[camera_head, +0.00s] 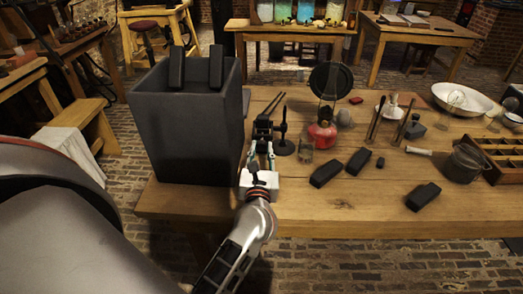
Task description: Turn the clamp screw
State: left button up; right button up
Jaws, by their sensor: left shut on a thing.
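My left gripper (262,152) reaches in from the bottom over the front edge of the table, by the right side of a tall dark grey box. Its fingers are shut on a small part at the near end of a dark clamp-like device (264,127), which looks like the clamp screw. The fingers hide most of that part, and its turn cannot be made out. Two thin dark rods stick up from the device's far end. A dark upright stand (284,140) with a round base is close on its right. My right gripper is not in view.
The tall grey box (190,135) stands close on the left. A red-based burner (322,134), a glass beaker (306,151) and several black blocks (326,173) lie to the right. A metal pot (466,162) is farther right. The wooden front strip (340,215) is clear.

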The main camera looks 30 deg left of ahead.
pick_arm(q)
jog(key=shift+a+f+n+b, duration=0.1)
jog(key=shift+f+n+b, duration=0.15)
jog(key=shift+n+b, duration=0.45)
jog(key=shift+n, duration=0.5)
jog(key=shift+r+n, duration=0.25)
jog(key=shift+n, duration=0.05)
jog(key=o, duration=1.1)
jog(key=shift+c, duration=0.2)
jog(key=shift+o, duration=0.2)
jog(key=v, duration=0.7)
jog(key=shift+s+d, duration=0.2)
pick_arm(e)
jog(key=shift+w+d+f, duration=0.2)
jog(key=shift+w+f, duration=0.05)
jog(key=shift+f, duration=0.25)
